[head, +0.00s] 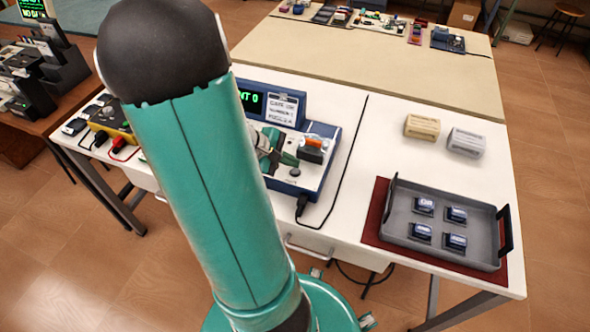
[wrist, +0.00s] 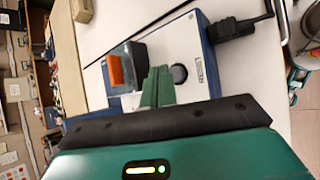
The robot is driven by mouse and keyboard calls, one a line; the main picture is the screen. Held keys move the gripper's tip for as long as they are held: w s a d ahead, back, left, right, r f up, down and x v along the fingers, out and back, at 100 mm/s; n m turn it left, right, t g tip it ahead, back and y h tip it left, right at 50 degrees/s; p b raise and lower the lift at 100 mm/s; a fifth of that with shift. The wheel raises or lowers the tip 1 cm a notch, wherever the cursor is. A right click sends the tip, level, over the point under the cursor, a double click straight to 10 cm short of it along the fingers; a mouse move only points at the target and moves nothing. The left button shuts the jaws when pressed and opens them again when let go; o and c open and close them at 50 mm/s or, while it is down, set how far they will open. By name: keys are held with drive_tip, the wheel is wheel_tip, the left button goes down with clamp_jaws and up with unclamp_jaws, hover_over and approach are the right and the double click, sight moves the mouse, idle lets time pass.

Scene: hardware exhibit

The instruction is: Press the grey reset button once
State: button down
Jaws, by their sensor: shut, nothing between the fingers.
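The grey reset button appears to be the dark round button in the wrist view (wrist: 179,74), on the white top of a blue-edged device (head: 309,183). In the head view it is a small dark spot (head: 295,172). My gripper (wrist: 158,74) is shut and empty, its green fingertips just left of the button in the wrist view. I cannot tell whether they touch the panel. An orange rocker on a dark block (wrist: 122,70) is on the fingers' other side. A display (head: 252,102) behind reads a green "NT 0", partly hidden by my arm.
A grey tray (head: 400,240) with several small blue-black blocks lies on a red mat at right. Tan (head: 422,127) and grey (head: 466,142) blocks stand behind it. A black cable (head: 345,150) runs from the device's plug. A yellow-black meter (head: 112,122) is at left.

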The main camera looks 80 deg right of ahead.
sight(291, 173)
drive_tip(key=shift+r, duration=2.45)
drive_tip(key=w+a+r+n+t, duration=0.1)
drive_tip(key=w+a+r+t, duration=0.3)
drive_tip(key=w+a, duration=0.5)
drive_tip(key=w+a+r+t, duration=0.4)
drive_tip(key=w+a, duration=0.4)
drive_tip(key=a, duration=0.2)
drive_tip(key=w+a+r+n+t+y, duration=0.1)
drive_tip(key=a+r+t+y, duration=0.1)
drive_tip(key=a, duration=0.8)
drive_tip(key=a+r+n+t+y, duration=0.1)
drive_tip(key=a+r, duration=0.4)
drive_tip(key=a, duration=0.5)
drive_tip(key=t+y, duration=0.1)
drive_tip(key=t, duration=0.1)
drive_tip(key=shift+w+t+y, duration=0.3)
drive_tip(key=shift+w, duration=0.1)
drive_tip(key=shift+d+r, duration=0.1)
